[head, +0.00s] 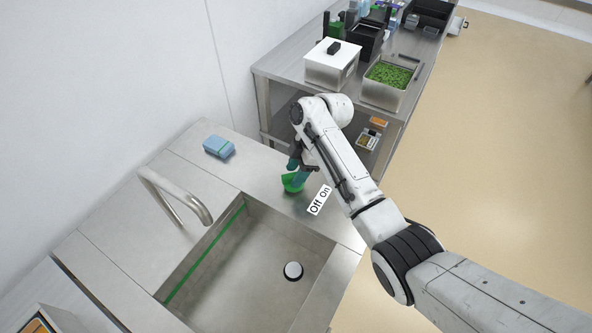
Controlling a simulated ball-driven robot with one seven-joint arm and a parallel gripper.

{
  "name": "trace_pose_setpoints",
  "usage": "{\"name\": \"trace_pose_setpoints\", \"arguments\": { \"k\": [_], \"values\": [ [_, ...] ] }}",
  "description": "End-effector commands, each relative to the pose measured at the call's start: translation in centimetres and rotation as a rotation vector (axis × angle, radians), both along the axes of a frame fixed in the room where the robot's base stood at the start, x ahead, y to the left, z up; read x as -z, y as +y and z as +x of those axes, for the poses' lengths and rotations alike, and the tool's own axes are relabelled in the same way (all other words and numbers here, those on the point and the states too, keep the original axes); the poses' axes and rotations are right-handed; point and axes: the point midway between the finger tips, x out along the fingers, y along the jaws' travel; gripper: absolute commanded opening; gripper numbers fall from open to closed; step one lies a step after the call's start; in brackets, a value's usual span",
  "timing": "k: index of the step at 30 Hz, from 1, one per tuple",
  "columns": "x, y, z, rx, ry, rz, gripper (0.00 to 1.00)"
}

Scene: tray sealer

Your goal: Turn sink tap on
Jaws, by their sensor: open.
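The sink (230,283) is a steel basin set into the counter at lower left, with a green line along its inner wall. A bent metal spout (176,195) arches over its left side. A green knob (290,184) stands on the counter behind the basin's right part. A white label (319,200) reading "Off On" lies just right of it. My gripper (297,172) is open and comes down at the knob, its dark fingers partly covering it. I cannot tell whether the fingers touch the knob. No water shows under the spout.
Blue sponges (218,147) lie on the counter left of my gripper. Behind stands a steel table (290,68) with a white-lidded container (332,66) and a tray of green food (384,97). A wall bounds the left; open floor (490,150) lies right.

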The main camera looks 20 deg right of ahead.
Motion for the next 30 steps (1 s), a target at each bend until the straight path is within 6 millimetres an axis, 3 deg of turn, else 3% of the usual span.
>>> {"name": "trace_pose_setpoints", "arguments": {
  "k": [8,24,30],
  "values": [
    [0.18,0.08,0.01,0.000,0.000,0.000,0.49],
    [0.14,0.07,0.01,0.000,0.000,0.000,0.00],
    [0.12,0.07,0.00,0.004,0.000,0.000,0.00]
  ]
}}
